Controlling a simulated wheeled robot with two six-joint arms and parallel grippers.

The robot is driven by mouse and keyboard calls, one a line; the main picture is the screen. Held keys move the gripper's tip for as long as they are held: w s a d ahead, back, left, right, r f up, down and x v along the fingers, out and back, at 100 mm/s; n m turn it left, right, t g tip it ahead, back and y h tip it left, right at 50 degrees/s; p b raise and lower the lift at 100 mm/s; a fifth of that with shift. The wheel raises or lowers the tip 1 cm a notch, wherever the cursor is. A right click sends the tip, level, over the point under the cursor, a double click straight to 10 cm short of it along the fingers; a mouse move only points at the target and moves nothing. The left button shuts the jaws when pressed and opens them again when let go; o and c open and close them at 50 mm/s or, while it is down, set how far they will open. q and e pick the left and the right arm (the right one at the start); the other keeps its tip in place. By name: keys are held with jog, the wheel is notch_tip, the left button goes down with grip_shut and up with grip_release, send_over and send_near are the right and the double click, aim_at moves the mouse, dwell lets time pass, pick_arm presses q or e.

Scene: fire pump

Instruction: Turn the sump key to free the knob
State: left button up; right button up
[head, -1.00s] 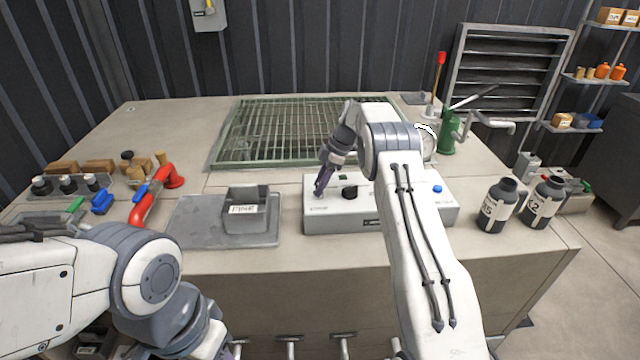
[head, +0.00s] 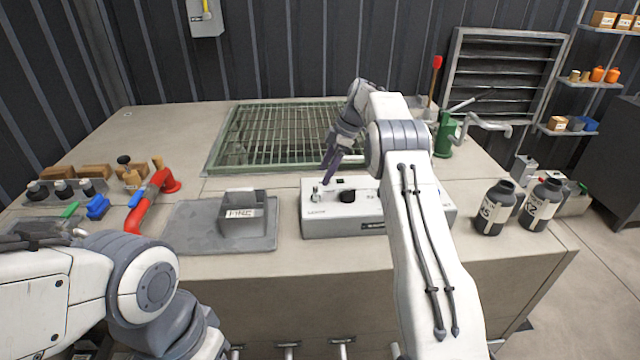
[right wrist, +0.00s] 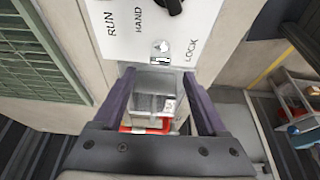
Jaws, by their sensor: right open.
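A small silver key (head: 316,192) stands at the left end of the white control box (head: 340,228) in the head view. The black knob (head: 348,196) sits to its right on the same box. My right gripper (head: 327,178) is open and empty, above the box and just right of the key. In the right wrist view the purple fingers (right wrist: 162,98) are spread apart, and the silver key and its lock plate (right wrist: 160,50) lie beyond their tips, beside the word LOCK. The knob (right wrist: 173,5) is cut off at the top. My left gripper is out of view.
A red pipe (head: 150,205) is farther left. Two dark bottles (head: 494,207) stand at the right. A green grating (head: 270,135) lies behind; my right arm crosses the box's right part.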

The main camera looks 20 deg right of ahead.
jog(key=shift+v, duration=1.9)
